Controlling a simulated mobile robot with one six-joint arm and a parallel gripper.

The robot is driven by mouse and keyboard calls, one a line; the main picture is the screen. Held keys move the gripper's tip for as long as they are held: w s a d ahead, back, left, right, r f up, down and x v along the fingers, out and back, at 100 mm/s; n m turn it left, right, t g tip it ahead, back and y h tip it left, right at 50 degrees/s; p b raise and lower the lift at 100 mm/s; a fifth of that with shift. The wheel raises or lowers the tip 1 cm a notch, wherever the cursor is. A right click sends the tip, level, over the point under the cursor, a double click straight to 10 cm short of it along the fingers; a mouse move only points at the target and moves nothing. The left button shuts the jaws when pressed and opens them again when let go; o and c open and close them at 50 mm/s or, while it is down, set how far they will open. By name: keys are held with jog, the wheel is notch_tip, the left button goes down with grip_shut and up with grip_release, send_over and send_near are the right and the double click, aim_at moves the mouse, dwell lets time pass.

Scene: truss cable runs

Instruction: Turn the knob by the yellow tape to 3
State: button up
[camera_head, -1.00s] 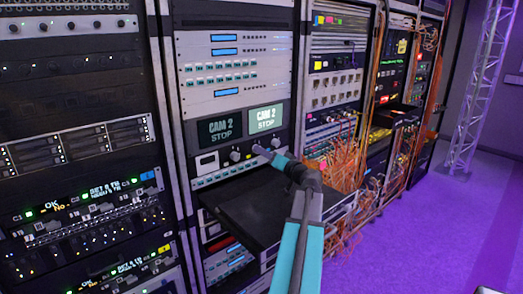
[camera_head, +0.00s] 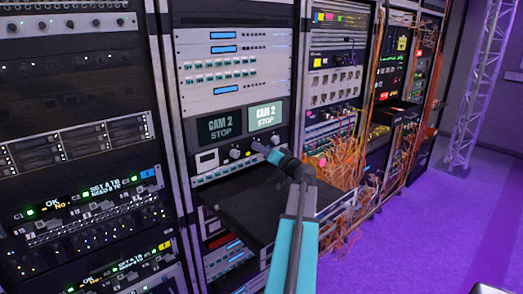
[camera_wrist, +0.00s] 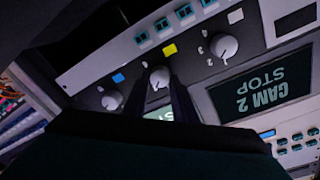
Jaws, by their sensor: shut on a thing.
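The knob by the yellow tape (camera_wrist: 160,76) is the middle of three pale knobs in the wrist view, which shows the panel upside down. The yellow tape (camera_wrist: 169,50) sits just above it in that picture. My gripper (camera_wrist: 163,84) has its two dark fingers shut on this knob, one on each side. The fingers hide part of the knob, and I cannot read its setting or the small marks around it. In the head view my gripper (camera_head: 263,149) reaches the panel below the screens; the held knob is hidden there.
A knob by blue tape (camera_wrist: 112,100) and a knob by white tape (camera_wrist: 224,46) flank the held one closely. A CAM 2 STOP screen (camera_wrist: 263,88) is beside them. A black pulled-out shelf (camera_head: 235,205) lies under my arm. Orange cables (camera_head: 345,165) hang to the right.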

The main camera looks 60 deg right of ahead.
jog(key=shift+f+m+b, duration=0.1)
jog(key=shift+m+b, duration=0.25)
jog(key=shift+m, duration=0.15)
jog(key=shift+d+m+y+b, duration=0.1)
jog(key=shift+m+y+b, duration=0.35)
jog(key=shift+m, duration=3.85)
jog(key=o, duration=1)
jog(key=shift+o, duration=0.2)
jog(key=shift+s, duration=0.2)
jog(key=b+v, duration=0.3)
jog(key=v, duration=1)
jog(key=shift+s+a+r, duration=0.2)
jog(key=shift+a+r, duration=0.05)
jog(key=shift+a, duration=0.05)
